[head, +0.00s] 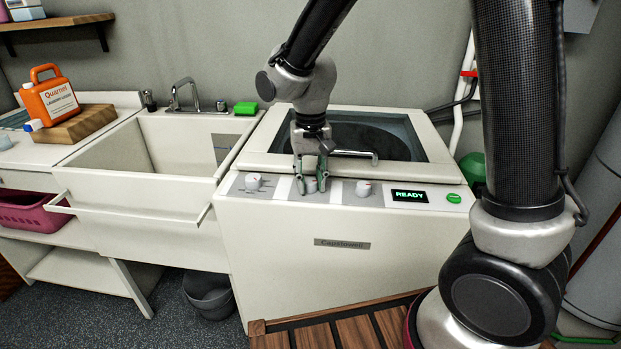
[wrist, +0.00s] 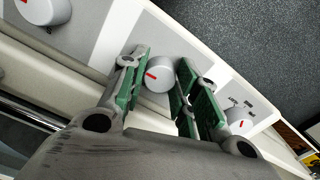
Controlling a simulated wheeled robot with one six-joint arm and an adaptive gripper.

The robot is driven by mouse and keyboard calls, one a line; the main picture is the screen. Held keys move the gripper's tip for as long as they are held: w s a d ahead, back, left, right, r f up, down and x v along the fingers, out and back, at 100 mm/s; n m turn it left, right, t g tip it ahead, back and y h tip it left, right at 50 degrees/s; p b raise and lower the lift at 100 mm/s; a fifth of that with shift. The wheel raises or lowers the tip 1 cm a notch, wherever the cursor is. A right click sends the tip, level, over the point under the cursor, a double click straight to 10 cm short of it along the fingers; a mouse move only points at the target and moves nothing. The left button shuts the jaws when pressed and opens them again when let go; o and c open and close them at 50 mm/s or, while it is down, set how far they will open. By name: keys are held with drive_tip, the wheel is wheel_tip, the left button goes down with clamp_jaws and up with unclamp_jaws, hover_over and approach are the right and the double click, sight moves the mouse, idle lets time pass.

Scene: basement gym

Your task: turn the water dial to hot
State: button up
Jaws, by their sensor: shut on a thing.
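The washer's sloped control panel (head: 340,193) carries three round grey-white dials in a row. My gripper (head: 311,184) reaches down to the middle dial (wrist: 159,80), with one green-padded finger on each side of it. The fingers are closed on this dial. In the wrist view its red pointer mark faces the left finger. The printing around the middle dial is hidden or too small to read. The left dial (head: 253,181) and the right dial (head: 363,188) stand free on either side, each with a red mark.
The display (head: 409,196) reads READY, beside a green button (head: 453,198). A metal handle (head: 355,154) sits on the washer lid close behind my gripper. A sink (head: 170,150) stands to the left, with a green sponge (head: 246,108) on its back edge.

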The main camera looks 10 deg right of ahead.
sight(311, 181)
drive_tip(key=shift+m, duration=0.4)
drive_tip(key=o, duration=1)
drive_tip(key=shift+r, duration=0.15)
wheel_tip(311, 181, up, 12)
